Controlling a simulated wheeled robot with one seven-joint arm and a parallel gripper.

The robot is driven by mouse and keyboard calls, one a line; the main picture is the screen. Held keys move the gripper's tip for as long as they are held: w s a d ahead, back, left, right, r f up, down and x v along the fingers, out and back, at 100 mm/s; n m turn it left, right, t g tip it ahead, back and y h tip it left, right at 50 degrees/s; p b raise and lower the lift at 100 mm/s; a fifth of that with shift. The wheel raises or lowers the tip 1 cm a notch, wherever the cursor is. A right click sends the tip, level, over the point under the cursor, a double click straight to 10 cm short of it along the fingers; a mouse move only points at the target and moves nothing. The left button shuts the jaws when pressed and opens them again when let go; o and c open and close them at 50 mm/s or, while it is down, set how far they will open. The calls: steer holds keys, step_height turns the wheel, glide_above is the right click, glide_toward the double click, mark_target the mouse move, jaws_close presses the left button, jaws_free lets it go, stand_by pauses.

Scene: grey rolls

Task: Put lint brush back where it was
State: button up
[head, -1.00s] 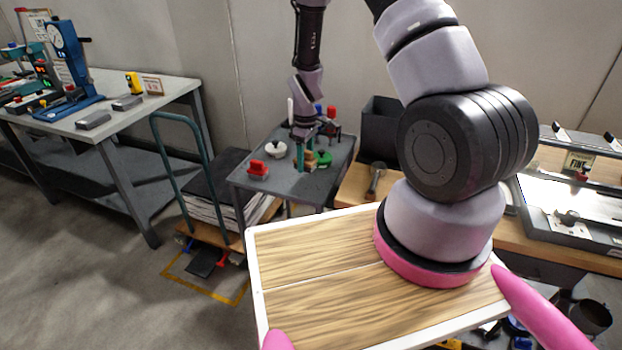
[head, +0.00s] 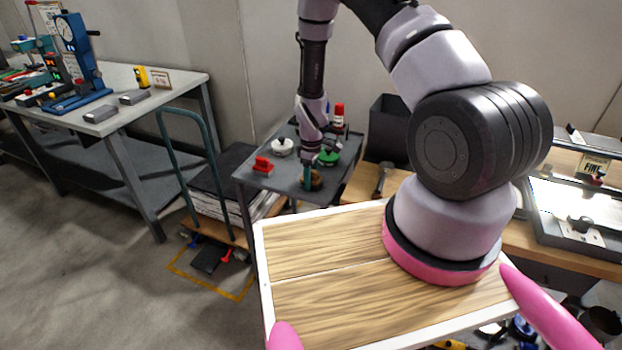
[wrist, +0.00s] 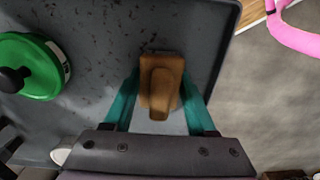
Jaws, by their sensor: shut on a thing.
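The lint brush (wrist: 160,85) looks like a brown wooden block with a raised rounded handle. In the wrist view it sits between the two teal fingers of my gripper (wrist: 160,78), which is shut on it. In the head view my gripper (head: 308,176) is low over the near part of the grey cart top (head: 275,186), and the brown brush (head: 317,181) shows beside the fingers. I cannot tell whether the brush touches the cart top; its underside is hidden.
A green round item with a black knob (wrist: 28,66) lies left of the brush in the wrist view. A red item (head: 262,166), a white round item (head: 282,147) and a red-topped item (head: 338,115) are also on the cart. Bare cart top surrounds the brush.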

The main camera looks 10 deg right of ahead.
steer(key=o, duration=1.3)
steer(key=shift+f, duration=0.1)
step_height(320, 180, up, 13)
steer(key=shift+w+d, duration=0.1)
steer(key=shift+w, duration=0.05)
steer(key=s+d+r+m+t, duration=0.1)
steer(key=s+r+m, duration=0.1)
steer(key=r, duration=0.7)
steer(key=s+d+r+m+t+y, duration=0.1)
steer(key=r+m, duration=0.2)
steer(key=r, duration=0.7)
steer(key=s+d+r+m+t, duration=0.1)
steer(key=s+r+m+t, duration=0.1)
steer(key=r, duration=0.7)
steer(key=s+r+m+t, duration=0.1)
steer(key=s+r+m, duration=0.1)
steer(key=s+r, duration=0.2)
steer(key=s+d+r+m+t, duration=0.1)
steer(key=s+r+m, duration=0.2)
steer(key=s+r, duration=0.2)
steer(key=s+d+r+m+t, duration=0.1)
steer(key=s+r+m, duration=0.2)
steer(key=s+r, duration=0.2)
steer(key=shift+s+d+r+y, duration=0.15)
steer(key=shift+s+y, duration=0.05)
steer(key=shift+s, duration=0.75)
steer(key=shift+s+d+r+y, duration=0.1)
steer(key=shift+s+y, duration=0.1)
steer(key=shift+s, duration=0.7)
